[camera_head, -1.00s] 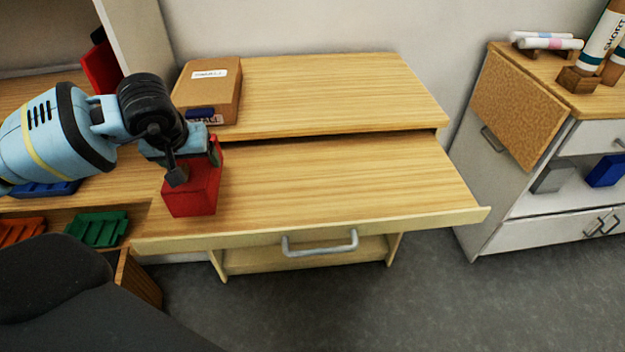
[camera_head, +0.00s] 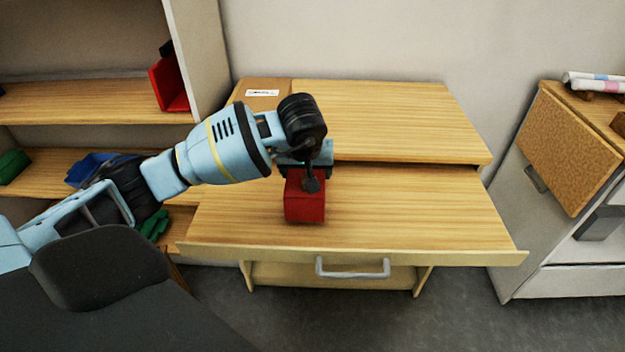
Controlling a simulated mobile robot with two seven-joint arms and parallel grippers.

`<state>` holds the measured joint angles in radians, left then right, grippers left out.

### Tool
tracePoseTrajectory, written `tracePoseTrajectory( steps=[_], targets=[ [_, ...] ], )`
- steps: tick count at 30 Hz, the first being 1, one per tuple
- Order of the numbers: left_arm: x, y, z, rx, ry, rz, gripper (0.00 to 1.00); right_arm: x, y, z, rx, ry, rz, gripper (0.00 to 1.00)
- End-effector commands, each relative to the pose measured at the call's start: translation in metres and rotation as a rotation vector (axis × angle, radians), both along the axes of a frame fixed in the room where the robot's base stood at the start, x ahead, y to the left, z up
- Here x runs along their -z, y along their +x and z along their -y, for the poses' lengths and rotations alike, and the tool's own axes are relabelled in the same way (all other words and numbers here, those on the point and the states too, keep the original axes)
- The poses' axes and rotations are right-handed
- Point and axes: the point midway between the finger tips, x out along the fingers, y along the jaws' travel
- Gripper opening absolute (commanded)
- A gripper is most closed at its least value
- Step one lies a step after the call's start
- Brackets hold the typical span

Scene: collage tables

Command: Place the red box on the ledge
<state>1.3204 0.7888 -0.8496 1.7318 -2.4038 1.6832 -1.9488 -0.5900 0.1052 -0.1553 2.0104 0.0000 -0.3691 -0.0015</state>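The red box (camera_head: 305,207) is at my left gripper (camera_head: 308,180), which comes in from the left and points down. The fingers are at the top of the box and look closed on it, partly hidden by the wrist. The box is over the middle-left of the lower pull-out wooden board (camera_head: 420,215), just in front of the raised back board (camera_head: 400,120). I cannot tell whether its underside touches the lower board. My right gripper is not in view.
A cardboard box (camera_head: 262,86) sits at the back left of the raised board, partly behind my arm. A shelf (camera_head: 90,110) with red, green and blue items stands left. A white cabinet (camera_head: 540,245) stands right. The lower board's right half is clear.

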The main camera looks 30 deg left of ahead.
Motion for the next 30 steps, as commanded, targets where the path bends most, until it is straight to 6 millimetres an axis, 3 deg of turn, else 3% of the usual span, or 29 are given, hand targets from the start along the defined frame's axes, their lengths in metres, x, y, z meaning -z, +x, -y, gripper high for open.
tracePoseTrajectory(
  steps=[12, 19, 30],
  targets=[
    [0.001, 0.012, 0.013, 0.002, -0.001, 0.001, 0.41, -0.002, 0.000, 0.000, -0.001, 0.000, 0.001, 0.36],
    [0.034, 0.011, 0.012, 0.000, -0.001, -0.002, 0.41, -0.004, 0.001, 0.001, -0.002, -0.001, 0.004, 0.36],
    [0.039, 0.011, 0.011, 0.001, 0.002, 0.000, 0.41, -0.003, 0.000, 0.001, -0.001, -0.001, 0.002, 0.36]
  ],
)
